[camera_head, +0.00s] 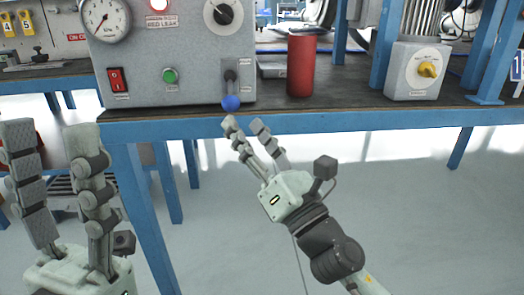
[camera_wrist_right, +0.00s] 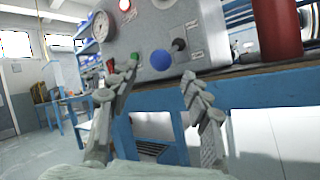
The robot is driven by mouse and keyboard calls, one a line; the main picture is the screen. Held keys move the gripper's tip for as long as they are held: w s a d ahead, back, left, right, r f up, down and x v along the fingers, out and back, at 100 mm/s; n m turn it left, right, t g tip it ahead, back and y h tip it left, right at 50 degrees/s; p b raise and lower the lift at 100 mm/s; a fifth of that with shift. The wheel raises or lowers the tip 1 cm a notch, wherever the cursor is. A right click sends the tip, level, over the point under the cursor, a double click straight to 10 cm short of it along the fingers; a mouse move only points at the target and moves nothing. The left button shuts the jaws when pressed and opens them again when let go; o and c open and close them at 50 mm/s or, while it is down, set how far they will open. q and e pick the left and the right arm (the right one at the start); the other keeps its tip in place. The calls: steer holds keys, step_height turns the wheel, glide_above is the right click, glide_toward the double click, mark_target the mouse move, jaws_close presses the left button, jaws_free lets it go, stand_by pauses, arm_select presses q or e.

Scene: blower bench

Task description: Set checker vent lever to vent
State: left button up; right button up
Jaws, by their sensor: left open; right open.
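The checker (camera_head: 175,60) is a grey panel box on the bench. Its vent lever (camera_head: 231,103) has a blue ball end that hangs below a dark pivot at the panel's lower right. The small labels beside it are unreadable. In the right wrist view the blue ball (camera_wrist_right: 161,60) shows between the fingertips and beyond them. My right gripper (camera_head: 243,125) is open and empty, just below the ball at the bench's front edge; contact cannot be told. My left gripper (camera_head: 50,128) is open and empty at the far left, in front of the bench.
The checker also carries a gauge (camera_head: 106,17), a red switch (camera_head: 116,80), a green button (camera_head: 169,75) and a black rotary knob (camera_head: 223,13). A red cylinder (camera_head: 301,64) stands right of the lever. A grey box with a yellow knob (camera_head: 427,69) is further right.

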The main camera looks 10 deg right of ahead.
steer(key=v, duration=0.5)
steer(key=shift+s, duration=0.1)
